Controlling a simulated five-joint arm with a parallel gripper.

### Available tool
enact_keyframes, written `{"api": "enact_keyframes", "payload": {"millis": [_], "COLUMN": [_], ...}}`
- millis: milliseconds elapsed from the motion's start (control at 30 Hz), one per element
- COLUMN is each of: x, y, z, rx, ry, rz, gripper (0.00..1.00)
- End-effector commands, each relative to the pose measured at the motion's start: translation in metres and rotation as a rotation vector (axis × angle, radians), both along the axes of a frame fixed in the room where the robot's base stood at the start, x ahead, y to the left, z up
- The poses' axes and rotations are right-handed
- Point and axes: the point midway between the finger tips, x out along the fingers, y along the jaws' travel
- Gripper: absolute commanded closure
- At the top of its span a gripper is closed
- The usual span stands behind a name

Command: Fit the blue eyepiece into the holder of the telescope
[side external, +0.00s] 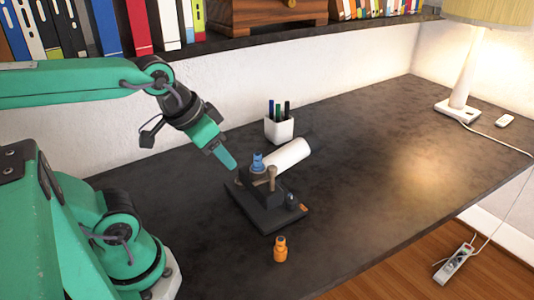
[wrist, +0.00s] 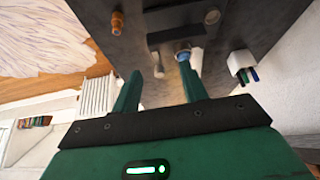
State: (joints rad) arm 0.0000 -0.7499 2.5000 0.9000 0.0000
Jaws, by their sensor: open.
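The blue eyepiece (side external: 257,160) stands upright at the dark holder on top of the telescope, whose white tube (side external: 291,155) points up to the right. How deep it sits I cannot tell. The telescope's black base (side external: 262,212) rests on the dark desk. My gripper (side external: 231,166) is open and empty, left of the eyepiece and apart from it in the side view. In the wrist view, the blue eyepiece (wrist: 183,56) shows just beyond the right finger of my gripper (wrist: 160,68), partly hidden by it.
An orange eyepiece-like piece (side external: 280,249) stands on the desk (side external: 360,190) in front of the base. A white pen cup (side external: 279,129) is behind the telescope. A lamp (side external: 460,80) stands far right. The desk's right half is mostly clear; a shelf of books runs above the back.

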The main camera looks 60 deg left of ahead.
Motion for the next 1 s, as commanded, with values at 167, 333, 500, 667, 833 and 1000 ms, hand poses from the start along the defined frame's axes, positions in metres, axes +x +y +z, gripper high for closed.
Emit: {"api": "enact_keyframes", "payload": {"millis": [167,333,500,667,833,1000], "x": [0.0,0.0,0.0,0.002,0.007,0.017], "y": [0.0,0.0,0.0,0.001,0.002,0.005], "z": [0.0,0.0,0.0,0.001,0.003,0.006], "rx": [0.0,0.0,0.0,-0.016,-0.07,-0.157], "ry": [0.0,0.0,0.0,0.007,0.036,0.08], "rz": [0.0,0.0,0.001,0.032,0.145,0.344], "gripper": [0.57,0.56,0.56,0.56,0.56,0.56]}}
